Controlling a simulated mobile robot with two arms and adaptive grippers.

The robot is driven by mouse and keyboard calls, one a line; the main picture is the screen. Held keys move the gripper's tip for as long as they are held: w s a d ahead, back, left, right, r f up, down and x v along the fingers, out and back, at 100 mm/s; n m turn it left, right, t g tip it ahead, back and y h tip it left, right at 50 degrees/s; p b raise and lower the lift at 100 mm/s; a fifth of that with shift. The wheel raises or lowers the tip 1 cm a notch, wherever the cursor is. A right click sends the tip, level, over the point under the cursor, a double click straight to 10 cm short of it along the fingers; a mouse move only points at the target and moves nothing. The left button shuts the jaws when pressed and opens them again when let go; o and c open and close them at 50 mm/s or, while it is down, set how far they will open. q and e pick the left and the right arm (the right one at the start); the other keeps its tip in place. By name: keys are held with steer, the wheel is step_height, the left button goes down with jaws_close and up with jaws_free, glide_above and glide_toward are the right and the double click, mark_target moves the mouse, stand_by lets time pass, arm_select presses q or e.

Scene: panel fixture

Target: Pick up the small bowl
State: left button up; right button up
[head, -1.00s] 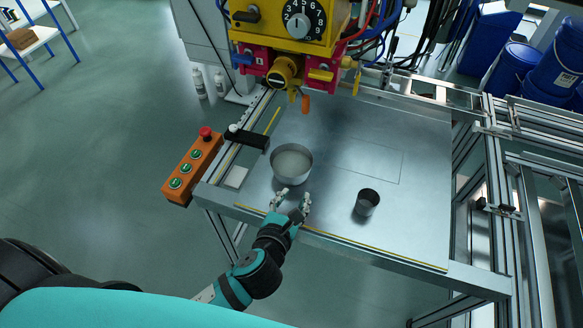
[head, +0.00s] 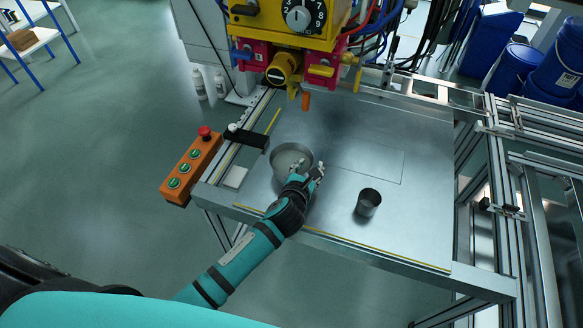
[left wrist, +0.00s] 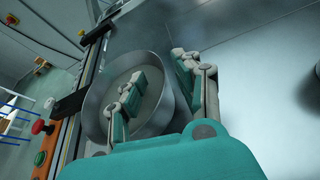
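A round grey metal bowl (head: 282,160) stands upright on the metal panel; it fills the left middle of the left wrist view (left wrist: 95,110). My left gripper (head: 307,170) is at the bowl's right side, fingers apart. In the left wrist view my left gripper (left wrist: 158,72) has one finger over the bowl's inside and the other outside its right wall. I cannot tell whether either finger touches the wall. A smaller, darker metal cup (head: 368,204) stands to the right, apart from the gripper. My right gripper is not in view.
An orange button box (head: 190,168) with a red knob is at the panel's left edge, beside a black bracket (head: 248,138). A yellow and red machine head (head: 290,65) hangs over the back. The metal panel (head: 420,215) is clear around the cup.

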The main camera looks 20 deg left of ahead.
arm_select(q)
steer(key=shift+x, duration=0.95)
steer(key=shift+s, duration=0.1)
steer(key=shift+c, duration=0.2)
jaws_close()
steer(key=shift+r, duration=0.1)
